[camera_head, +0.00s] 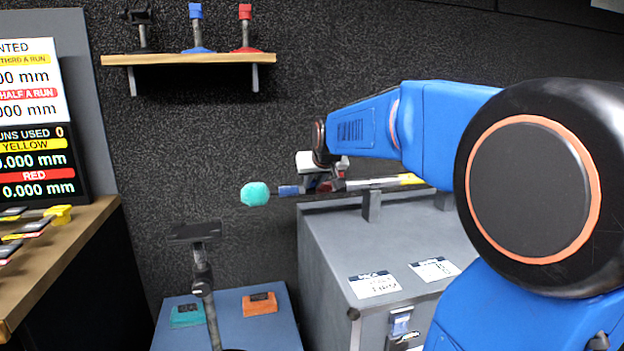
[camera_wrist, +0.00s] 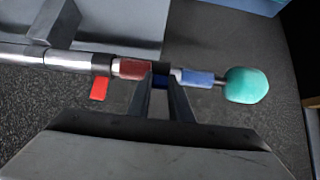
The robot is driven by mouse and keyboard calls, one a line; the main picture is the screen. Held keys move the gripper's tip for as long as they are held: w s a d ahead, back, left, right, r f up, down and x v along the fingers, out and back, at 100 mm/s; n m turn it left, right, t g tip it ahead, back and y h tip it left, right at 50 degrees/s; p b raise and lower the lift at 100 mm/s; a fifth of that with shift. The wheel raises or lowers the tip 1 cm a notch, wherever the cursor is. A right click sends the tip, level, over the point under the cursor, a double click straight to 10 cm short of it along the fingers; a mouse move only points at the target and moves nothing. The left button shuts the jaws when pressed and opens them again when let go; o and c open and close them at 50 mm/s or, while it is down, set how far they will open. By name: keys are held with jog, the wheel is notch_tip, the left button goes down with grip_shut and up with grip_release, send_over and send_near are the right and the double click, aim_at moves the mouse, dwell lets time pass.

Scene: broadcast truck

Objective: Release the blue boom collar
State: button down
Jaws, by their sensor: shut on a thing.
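The boom pole (camera_head: 375,183) lies level over the grey case, with a teal foam-covered tip (camera_head: 256,194) at its left end. In the wrist view a red-brown section (camera_wrist: 131,69) and a blue section (camera_wrist: 198,77) sit along the pole towards the teal tip. The fingers hide part of that band. In the head view the blue section (camera_head: 289,190) shows just left of my gripper.
The grey case (camera_head: 400,260) carries supports (camera_head: 371,206) under the pole. A stand with a flat dark top (camera_head: 193,232) rises at lower centre before a blue surface (camera_head: 215,330). A shelf (camera_head: 190,59) with small stands hangs behind. A counter (camera_head: 60,260) is at left.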

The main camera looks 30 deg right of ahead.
jog(key=t, duration=0.1)
jog(key=f+t, duration=0.1)
jog(key=s+t+h, duration=0.1)
jog(key=shift+a+f, duration=0.25)
jog(key=shift+d+f+t, duration=0.1)
jog(key=shift+t, duration=0.2)
dwell(0.4)
jog(key=c, duration=1.6)
grip_release()
jog(key=v, duration=1.7)
jog(key=shift+s, duration=0.2)
